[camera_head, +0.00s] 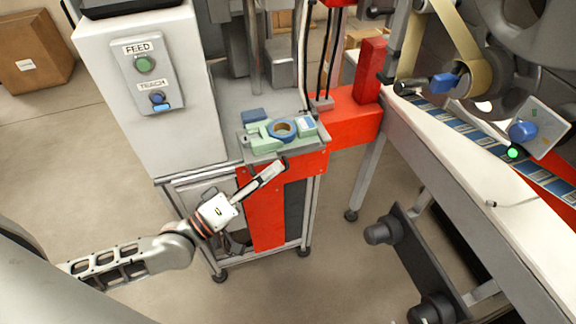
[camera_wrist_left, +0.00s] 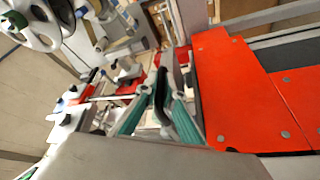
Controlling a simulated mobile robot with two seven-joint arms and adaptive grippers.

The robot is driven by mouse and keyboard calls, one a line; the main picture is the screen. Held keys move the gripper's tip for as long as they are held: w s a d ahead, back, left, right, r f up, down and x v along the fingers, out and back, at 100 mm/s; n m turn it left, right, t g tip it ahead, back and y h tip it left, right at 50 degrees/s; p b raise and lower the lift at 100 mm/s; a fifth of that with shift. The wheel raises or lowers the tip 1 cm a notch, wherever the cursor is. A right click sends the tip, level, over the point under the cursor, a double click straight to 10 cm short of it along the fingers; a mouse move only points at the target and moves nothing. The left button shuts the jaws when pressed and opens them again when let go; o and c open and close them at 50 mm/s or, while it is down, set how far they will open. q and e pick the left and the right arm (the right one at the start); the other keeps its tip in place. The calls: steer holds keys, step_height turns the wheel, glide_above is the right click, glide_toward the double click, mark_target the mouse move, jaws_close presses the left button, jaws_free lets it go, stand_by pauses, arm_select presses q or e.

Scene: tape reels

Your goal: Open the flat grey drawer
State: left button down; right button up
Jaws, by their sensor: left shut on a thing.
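A flat grey slab, which looks like the drawer (camera_head: 249,156), shows at the top of the cart below the tape-roll fixture. I cannot tell how far it stands out. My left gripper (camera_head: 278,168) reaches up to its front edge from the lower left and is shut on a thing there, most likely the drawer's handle. The fingers hide the grip point in the head view. In the left wrist view the gripper's fingers (camera_wrist_left: 162,90) close around a narrow dark piece beside the red panel. My right gripper is not in view.
Green blocks and a blue-rimmed tape roll (camera_head: 283,128) sit above the drawer. A white cabinet with FEED and TEACH buttons (camera_head: 145,64) stands left. The red cart panel (camera_head: 265,215) is below, a conveyor (camera_head: 470,165) right. Floor is clear in front of the cart.

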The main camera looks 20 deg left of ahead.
arm_select(q)
steer(key=shift+s+a, duration=0.3)
steer(key=shift+a, duration=0.05)
steer(key=c, duration=2.2)
jaws_free()
steer(key=shift+o, duration=0.2)
steer(key=v, duration=0.7)
steer(key=shift+s, duration=0.2)
